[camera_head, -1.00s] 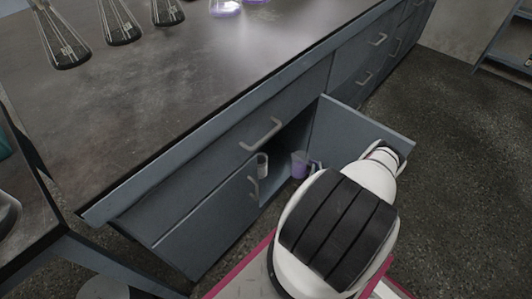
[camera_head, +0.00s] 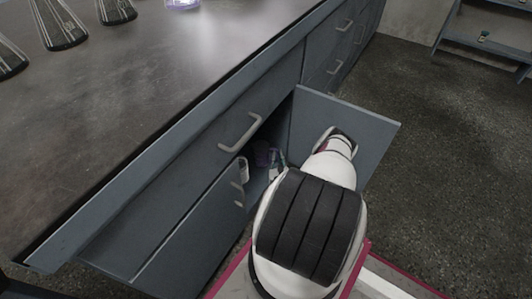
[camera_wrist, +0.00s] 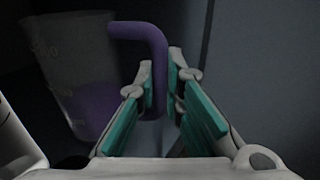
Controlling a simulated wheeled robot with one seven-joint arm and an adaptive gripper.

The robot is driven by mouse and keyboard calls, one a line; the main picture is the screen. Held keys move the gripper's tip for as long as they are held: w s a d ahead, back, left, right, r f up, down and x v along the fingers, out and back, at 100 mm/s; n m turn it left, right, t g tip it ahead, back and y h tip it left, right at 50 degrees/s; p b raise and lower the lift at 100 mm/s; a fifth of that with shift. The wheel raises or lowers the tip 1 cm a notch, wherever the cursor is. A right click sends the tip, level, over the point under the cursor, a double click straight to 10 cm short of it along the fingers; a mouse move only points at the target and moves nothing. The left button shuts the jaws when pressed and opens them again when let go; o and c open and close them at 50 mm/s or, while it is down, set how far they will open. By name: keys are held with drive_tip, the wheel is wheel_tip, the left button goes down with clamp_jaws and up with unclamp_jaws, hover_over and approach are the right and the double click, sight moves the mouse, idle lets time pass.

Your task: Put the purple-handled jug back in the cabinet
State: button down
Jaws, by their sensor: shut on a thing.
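The purple-handled jug (camera_wrist: 72,85) is a see-through beaker with a purple lower part and a purple handle (camera_wrist: 148,38). In the wrist view my gripper (camera_wrist: 163,90) is shut on the handle, with the jug to the left of the fingers. The jug looks upright. In the head view the jug (camera_head: 264,156) shows small and dark inside the opening of the cabinet (camera_head: 185,235), just beyond my arm. My gripper (camera_head: 283,163) is mostly hidden by my arm there. The cabinet door (camera_head: 350,125) stands open to the right.
Glass flasks (camera_head: 60,25) stand on the counter (camera_head: 150,95). The floor to the right is clear.

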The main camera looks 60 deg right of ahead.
sight(268, 162)
drive_tip(key=w+d+b, duration=0.1)
drive_tip(key=w, duration=0.3)
drive_tip(key=w+d+b, duration=0.1)
drive_tip(key=w, duration=0.1)
drive_tip(key=shift+w+d+f+b, duration=0.3)
drive_tip(key=shift+w+d, duration=0.05)
drive_tip(key=shift+w+d+f+b, duration=0.1)
drive_tip(key=shift+w+f+b, duration=0.05)
drive_tip(key=shift+f+b, duration=0.7)
drive_tip(key=shift+w+f+b, duration=0.1)
drive_tip(key=shift+f+b, duration=0.45)
drive_tip(key=shift+f, duration=0.45)
drive_tip(key=c, duration=1.7)
unclamp_jaws()
drive_tip(key=shift+s, duration=0.1)
drive_tip(key=v, duration=1.2)
drive_tip(key=shift+p, duration=0.4)
